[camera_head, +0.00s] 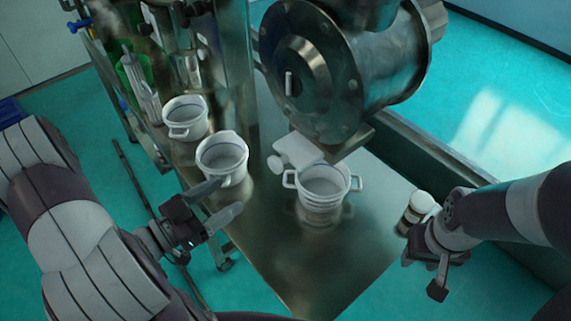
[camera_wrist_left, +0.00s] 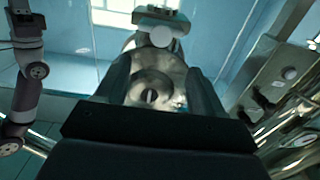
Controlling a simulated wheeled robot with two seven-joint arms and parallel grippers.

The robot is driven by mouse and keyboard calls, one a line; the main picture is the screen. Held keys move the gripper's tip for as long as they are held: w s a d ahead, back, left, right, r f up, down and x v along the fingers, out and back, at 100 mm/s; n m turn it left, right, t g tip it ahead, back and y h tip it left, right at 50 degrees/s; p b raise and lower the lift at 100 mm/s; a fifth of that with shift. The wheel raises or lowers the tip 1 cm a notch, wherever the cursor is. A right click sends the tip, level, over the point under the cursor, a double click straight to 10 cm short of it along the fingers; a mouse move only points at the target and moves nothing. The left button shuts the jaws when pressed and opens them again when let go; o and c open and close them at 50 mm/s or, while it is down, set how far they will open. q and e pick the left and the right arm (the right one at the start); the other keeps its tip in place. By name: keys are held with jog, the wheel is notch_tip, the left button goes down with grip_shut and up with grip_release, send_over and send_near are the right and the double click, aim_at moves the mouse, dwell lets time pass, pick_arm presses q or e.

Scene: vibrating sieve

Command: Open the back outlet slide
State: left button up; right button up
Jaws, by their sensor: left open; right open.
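A white outlet slide (camera_head: 300,149) with a round white knob (camera_head: 275,163) sits under the large steel drum (camera_head: 325,75), above a white two-handled pot (camera_head: 323,187). I take it for the back outlet slide; I cannot tell from its picture whether it is fully shut. In the left wrist view the white knob (camera_wrist_left: 162,36) is at the top, beyond the fingertips. My left gripper (camera_head: 222,203) is open and empty, left of the slide and apart from it, near another pot. My right gripper (camera_head: 424,274) is open and empty beyond the table's right edge.
Two more white pots (camera_head: 223,158) (camera_head: 186,117) stand at the left of the steel table (camera_head: 285,265). A white-capped bottle (camera_head: 418,208) is by the right gripper. The table's front is clear. A steel frame with fittings stands at the back left.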

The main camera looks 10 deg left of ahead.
aim_at(272, 165)
pick_arm(q)
jog(key=p+x, duration=0.4)
jog(key=x, duration=0.6)
jog(key=shift+w+d+r, duration=0.15)
jog(key=shift+w+d, duration=0.1)
jog(key=shift+w, duration=0.1)
jog(key=shift+w+d, duration=0.25)
jog(key=shift+w, duration=0.15)
